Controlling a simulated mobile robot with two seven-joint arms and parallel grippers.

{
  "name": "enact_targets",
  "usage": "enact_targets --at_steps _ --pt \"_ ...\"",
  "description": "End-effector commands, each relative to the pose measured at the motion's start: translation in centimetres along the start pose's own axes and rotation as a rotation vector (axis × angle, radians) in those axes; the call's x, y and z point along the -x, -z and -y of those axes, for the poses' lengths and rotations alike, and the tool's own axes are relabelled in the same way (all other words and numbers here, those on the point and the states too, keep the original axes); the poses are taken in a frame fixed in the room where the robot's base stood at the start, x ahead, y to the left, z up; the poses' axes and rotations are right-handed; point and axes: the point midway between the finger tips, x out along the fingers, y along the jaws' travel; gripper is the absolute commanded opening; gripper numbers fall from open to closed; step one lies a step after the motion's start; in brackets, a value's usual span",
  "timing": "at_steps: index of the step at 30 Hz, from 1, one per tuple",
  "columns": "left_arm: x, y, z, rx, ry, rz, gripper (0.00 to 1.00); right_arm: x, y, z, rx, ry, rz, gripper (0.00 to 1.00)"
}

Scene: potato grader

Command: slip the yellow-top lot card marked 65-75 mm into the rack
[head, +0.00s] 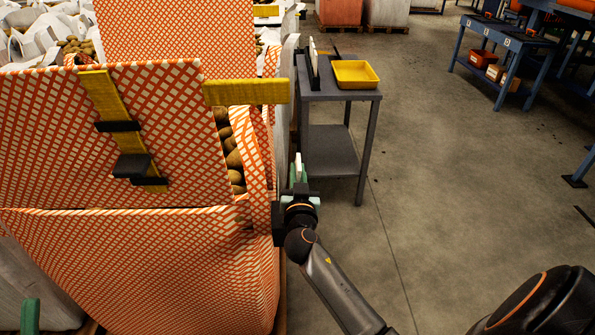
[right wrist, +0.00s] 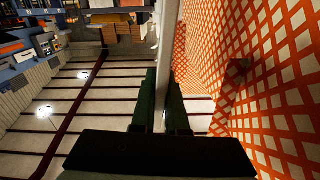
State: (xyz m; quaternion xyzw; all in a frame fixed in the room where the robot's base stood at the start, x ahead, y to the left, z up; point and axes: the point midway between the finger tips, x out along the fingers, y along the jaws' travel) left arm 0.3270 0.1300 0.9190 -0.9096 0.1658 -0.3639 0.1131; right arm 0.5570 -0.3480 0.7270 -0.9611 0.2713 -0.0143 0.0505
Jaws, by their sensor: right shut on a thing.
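My right gripper (head: 299,180) is shut on a thin white card (head: 298,161), seen almost edge-on beside the right side of the orange-and-white checked bag. In the right wrist view, the card (right wrist: 168,45) stands upright between the green fingers (right wrist: 163,105). Its printing and any yellow top cannot be made out. A dark upright holder (head: 313,68) with pale card-like pieces stands on the grey cart, far beyond the gripper; I cannot tell if it is the rack. A green tip (head: 30,315) at the lower left looks like my left gripper's finger, mostly out of view.
The checked bag (head: 130,250) of potatoes is close by the right gripper. A yellow strip (head: 105,95) with black brackets hangs on it. The grey cart (head: 335,93) carries a yellow tray (head: 355,73). Blue benches (head: 505,45) stand at the back right. Open floor (head: 450,170) lies right.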

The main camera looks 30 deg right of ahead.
Motion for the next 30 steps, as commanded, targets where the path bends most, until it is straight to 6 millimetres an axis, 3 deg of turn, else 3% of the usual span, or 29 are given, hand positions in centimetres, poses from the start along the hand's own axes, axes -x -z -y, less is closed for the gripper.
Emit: enact_targets --at_steps 14,30 --pt "0.5 2.8 -0.3 -0.03 -0.013 -0.137 0.47 0.0 -2.2 -0.2 0.006 0.0 0.0 0.0" --pt "1.5 1.0 -1.1 0.004 -0.018 -0.124 0.47 0.0 -5.4 -0.1 0.043 0.001 -0.001 0.0"
